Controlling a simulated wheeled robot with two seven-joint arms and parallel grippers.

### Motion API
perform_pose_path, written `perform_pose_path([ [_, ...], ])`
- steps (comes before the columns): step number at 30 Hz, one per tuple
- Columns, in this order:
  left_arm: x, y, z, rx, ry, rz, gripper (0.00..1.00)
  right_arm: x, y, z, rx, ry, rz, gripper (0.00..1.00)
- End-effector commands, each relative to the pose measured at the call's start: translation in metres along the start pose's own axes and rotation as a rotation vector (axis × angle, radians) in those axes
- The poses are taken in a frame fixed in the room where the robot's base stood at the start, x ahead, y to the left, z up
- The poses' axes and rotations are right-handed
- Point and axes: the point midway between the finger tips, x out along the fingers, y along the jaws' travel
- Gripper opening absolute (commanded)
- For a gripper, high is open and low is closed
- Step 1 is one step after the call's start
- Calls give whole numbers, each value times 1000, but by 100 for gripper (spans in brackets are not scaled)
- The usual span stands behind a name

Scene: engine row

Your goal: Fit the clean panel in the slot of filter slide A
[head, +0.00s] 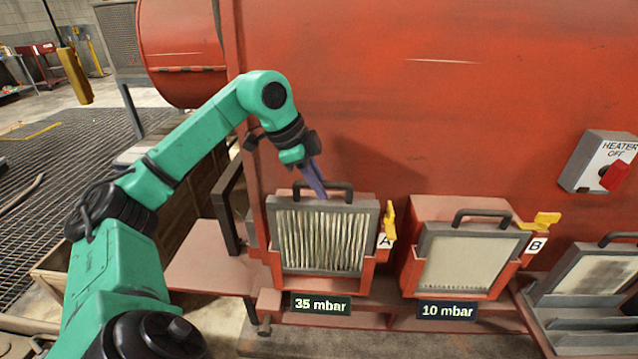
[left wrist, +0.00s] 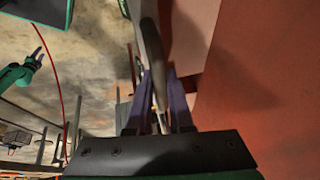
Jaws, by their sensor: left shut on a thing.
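My left gripper (head: 318,190) is shut on the dark handle (head: 339,186) of a pleated panel (head: 320,240). The left wrist view shows the handle (left wrist: 153,50) between the purple fingers. The panel has a grey frame and pale pleats with dark lines between them. It stands upright in the red holder of filter slide A (head: 275,272); I cannot tell whether it is fully seated. The yellow lever (head: 389,222) beside A points up. My right gripper (left wrist: 38,40) shows small at the left of the left wrist view, too small to read.
Filter slide B (head: 409,270) holds a pale panel (head: 462,262), its yellow lever (head: 547,220) lying sideways. A dark-stained panel (head: 598,275) stands in a grey rack at lower right. Displays read 35 mbar (head: 320,305) under A and 10 mbar (head: 447,311) under B. The heater box (head: 596,165) reads OFF.

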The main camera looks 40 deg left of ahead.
Motion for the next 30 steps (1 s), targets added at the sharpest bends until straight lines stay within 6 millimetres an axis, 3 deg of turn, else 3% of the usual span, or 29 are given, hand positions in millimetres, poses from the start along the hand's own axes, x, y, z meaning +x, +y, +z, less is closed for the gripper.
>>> perform_pose_path([
  [30,22,4,9,1,3,-2,0,23,0,2,0,0,1,50],
])
